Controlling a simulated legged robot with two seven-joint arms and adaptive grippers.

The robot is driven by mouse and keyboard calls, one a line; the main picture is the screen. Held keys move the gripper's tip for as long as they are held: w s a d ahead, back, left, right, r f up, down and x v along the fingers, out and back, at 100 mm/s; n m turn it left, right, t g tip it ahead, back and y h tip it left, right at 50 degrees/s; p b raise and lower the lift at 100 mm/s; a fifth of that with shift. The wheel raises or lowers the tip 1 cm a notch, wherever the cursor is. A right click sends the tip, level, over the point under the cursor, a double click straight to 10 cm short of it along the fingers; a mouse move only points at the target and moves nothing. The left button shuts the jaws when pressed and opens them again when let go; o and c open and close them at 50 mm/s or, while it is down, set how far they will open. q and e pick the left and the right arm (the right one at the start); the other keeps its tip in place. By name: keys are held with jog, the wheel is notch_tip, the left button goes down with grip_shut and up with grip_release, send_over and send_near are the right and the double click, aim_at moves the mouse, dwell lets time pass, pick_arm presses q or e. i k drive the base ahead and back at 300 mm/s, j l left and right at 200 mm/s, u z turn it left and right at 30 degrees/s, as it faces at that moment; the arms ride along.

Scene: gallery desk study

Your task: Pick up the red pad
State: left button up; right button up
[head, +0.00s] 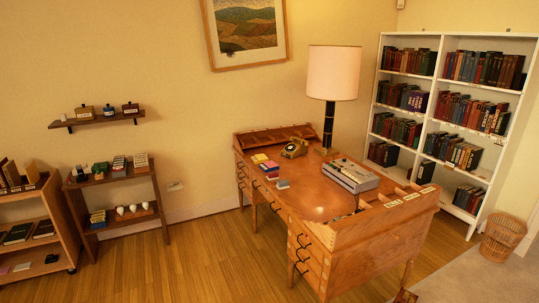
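A small red pad (269,165) lies on the left part of the wooden desk (310,200). A yellow pad (260,158) lies just behind it, and a small bluish and pink item (272,175) lies just in front. A grey item (283,184) is nearer the desk's front left edge. At this distance I cannot tell whether these pads touch. Neither of my grippers shows in the head view.
A telephone (294,148), a lamp (333,80) and a grey machine (350,175) stand on the desk. A white bookcase (432,100) is behind right, with a wicker basket (502,238) beside it. Low shelves (113,180) stand left. Wooden floor (190,255) left of the desk is clear.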

aim_at(271, 176)
jog(key=i+j+u, duration=0.2)
jog(key=i, duration=0.75)
jog(key=i+j+u, duration=0.25)
jog(key=i, duration=0.7)
jog(key=l, duration=0.1)
